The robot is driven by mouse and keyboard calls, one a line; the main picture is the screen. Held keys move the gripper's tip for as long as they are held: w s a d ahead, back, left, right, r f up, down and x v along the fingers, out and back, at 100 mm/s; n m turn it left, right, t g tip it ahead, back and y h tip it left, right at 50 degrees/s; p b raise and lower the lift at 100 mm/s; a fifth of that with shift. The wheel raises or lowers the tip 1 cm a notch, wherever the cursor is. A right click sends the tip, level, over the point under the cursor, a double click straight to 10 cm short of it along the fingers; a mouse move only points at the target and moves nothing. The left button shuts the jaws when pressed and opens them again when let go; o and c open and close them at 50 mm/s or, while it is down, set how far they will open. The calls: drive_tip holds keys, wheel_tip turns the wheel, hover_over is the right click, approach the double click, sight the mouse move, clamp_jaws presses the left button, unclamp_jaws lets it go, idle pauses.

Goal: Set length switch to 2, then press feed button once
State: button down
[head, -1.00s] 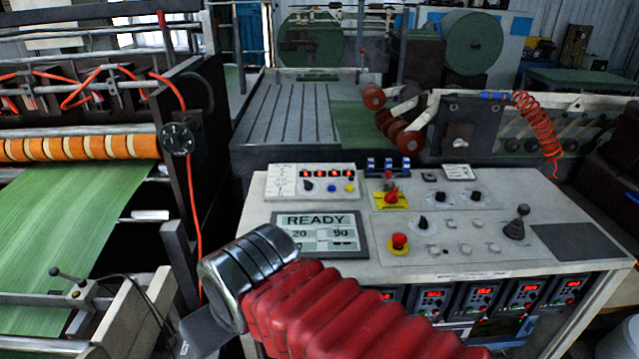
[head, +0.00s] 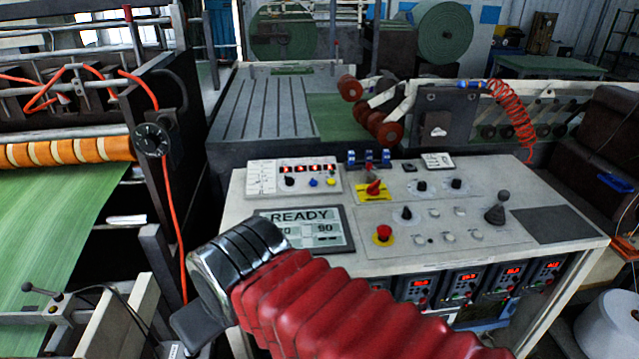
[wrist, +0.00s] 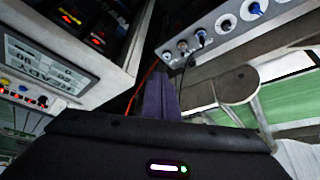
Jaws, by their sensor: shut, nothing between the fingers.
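My gripper shows in the wrist view as dark purple-grey fingers (wrist: 161,97) held together, empty. In the head view my red-sleeved arm reaches in from below, and a dark part of the gripper (head: 197,328) is at lower left, in front of the console's left end. The console (head: 352,263) has a display (head: 305,228) reading READY, 20 and 90. Behind it is a small control box (head: 332,171) with red digits, a black knob (head: 289,182), a blue button (head: 313,182) and a yellow button (head: 331,181). Labels and knob pointer are too small to read. The gripper touches no control.
A red emergency button (head: 383,233), a red rotary switch (head: 374,188), several black knobs and a joystick (head: 497,207) stand on the console. The machine with green sheet (head: 50,240) is left. A grey box with knobs (wrist: 228,24) is at upper right in the wrist view.

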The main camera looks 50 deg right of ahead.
drive_tip(key=shift+d, duration=0.15)
drive_tip(key=w+d+r+m+t+y, duration=0.1)
drive_tip(key=w+d+r+m, duration=0.1)
drive_tip(key=w+d+m, duration=0.7)
drive_tip(key=w+d+r+m+t+y, duration=0.1)
drive_tip(key=w+d+r+m, duration=0.2)
drive_tip(key=w+d+m, duration=0.55)
drive_tip(key=w+d+f+m+t+h, duration=0.1)
drive_tip(key=w+d+m, duration=0.1)
drive_tip(key=d, duration=0.8)
drive_tip(key=w+d+m+t+h, duration=0.1)
drive_tip(key=w+d+m, duration=0.1)
drive_tip(key=d, duration=0.8)
drive_tip(key=w+d+f+m+t+h, duration=0.1)
drive_tip(key=d+m, duration=0.3)
drive_tip(key=d, duration=0.6)
drive_tip(key=shift+w+f+m+t, duration=0.3)
drive_tip(key=shift+w+f+m, duration=0.05)
drive_tip(key=shift+w, duration=0.25)
drive_tip(key=shift+f, duration=0.1)
